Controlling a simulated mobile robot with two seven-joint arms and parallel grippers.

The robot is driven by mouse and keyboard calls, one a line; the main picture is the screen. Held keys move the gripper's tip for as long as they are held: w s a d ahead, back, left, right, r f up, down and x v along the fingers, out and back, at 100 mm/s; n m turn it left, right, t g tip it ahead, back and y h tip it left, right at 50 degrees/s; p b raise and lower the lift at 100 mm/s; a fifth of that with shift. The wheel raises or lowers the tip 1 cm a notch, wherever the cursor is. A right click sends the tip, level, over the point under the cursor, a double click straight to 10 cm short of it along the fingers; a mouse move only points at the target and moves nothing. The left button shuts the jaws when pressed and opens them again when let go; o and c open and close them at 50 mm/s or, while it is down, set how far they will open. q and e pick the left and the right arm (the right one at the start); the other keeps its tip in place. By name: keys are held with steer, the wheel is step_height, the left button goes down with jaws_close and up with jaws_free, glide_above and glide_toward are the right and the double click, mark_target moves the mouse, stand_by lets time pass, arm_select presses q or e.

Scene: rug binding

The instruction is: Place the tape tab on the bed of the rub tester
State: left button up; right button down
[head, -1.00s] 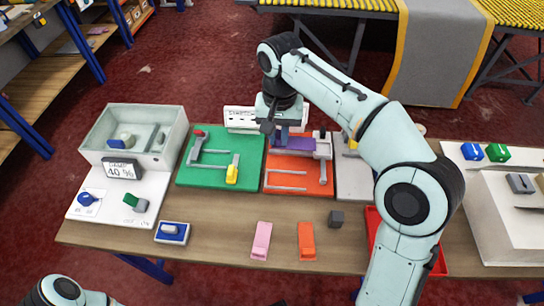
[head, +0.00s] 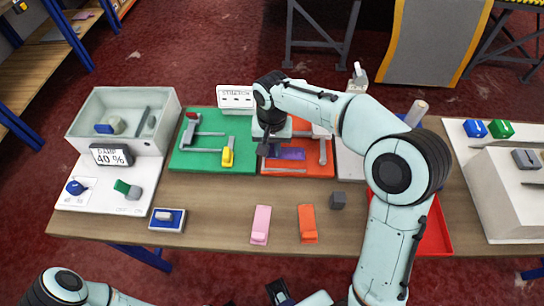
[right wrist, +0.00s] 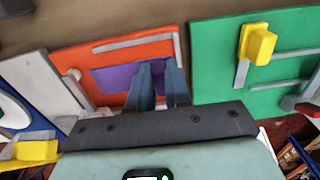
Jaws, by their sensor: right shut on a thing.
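A flat purple piece, which I take to be the tape tab (head: 291,154), is over the orange board (head: 316,166) with grey rails, which I take to be the rub tester's bed. My right gripper (head: 278,143) points down and is shut on the purple piece. In the right wrist view, its two blue-grey fingers (right wrist: 160,88) cover part of the purple piece (right wrist: 112,79). I cannot tell whether the piece touches the orange surface. My left arm enters at the bottom left; a partial dark shape at the bottom edge seems to be my left gripper (head: 281,292).
A green board (head: 212,160) with a yellow knob lies left of the orange one. A pink block (head: 260,224), an orange block (head: 307,223) and a dark grey cube (head: 338,200) stand at the front. A grey humidity box (head: 88,138) is on the left; a red tray (head: 436,235) is on the right.

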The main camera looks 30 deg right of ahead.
mark_target(271, 156)
steer(key=shift+f, duration=2.1)
steer(key=shift+f+b, duration=0.1)
steer(key=shift+b, duration=0.2)
steer(key=c, duration=1.1)
jaws_free()
steer(key=shift+o, duration=0.2)
steer(key=shift+a, duration=0.15)
